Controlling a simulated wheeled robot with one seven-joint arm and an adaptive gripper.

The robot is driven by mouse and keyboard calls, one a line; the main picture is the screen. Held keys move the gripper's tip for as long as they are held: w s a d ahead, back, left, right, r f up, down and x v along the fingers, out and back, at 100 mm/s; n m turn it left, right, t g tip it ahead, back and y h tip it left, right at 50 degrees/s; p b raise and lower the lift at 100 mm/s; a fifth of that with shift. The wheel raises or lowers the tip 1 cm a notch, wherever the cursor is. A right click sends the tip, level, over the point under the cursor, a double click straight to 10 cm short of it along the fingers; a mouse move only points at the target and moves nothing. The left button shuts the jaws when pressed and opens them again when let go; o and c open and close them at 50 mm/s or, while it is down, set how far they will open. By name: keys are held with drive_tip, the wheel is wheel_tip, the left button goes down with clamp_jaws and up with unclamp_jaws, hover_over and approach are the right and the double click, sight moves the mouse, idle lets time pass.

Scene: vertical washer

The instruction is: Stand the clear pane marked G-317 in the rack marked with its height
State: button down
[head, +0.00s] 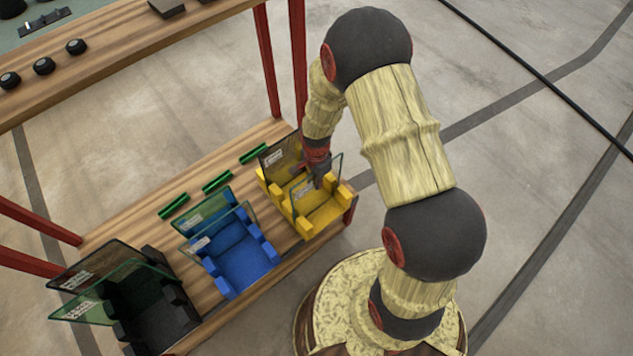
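My gripper (319,183) points down at the yellow rack (322,213) at the right end of the lower wooden shelf. Its fingertips are at a clear pane (302,194) with a white label, which stands in that rack. I cannot tell whether they grip it. A darker pane (278,157) stands behind it. The blue rack (243,262) in the middle holds labelled panes (206,208). The black rack (158,310) at the left holds labelled, tilted-looking panes (92,271). The labels are too small to read, so I cannot tell which pane is G-317.
Several green strips (217,181) lie on the shelf (135,215) behind the racks. An upper bench (130,60) with black knobs (43,66) and red legs (268,62) stands above. Open floor lies to the right, with a black cable (540,75).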

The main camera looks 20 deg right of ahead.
drive_tip(key=shift+w+f, duration=0.1)
drive_tip(key=shift+f, duration=0.15)
drive_tip(key=c, duration=2)
unclamp_jaws()
drive_tip(key=shift+o, duration=0.2)
wheel_tip(320, 180, up, 12)
drive_tip(key=shift+f, duration=0.1)
drive_tip(key=shift+r, duration=0.2)
wheel_tip(320, 180, up, 10)
drive_tip(key=p, duration=0.7)
drive_tip(key=shift+f, duration=0.15)
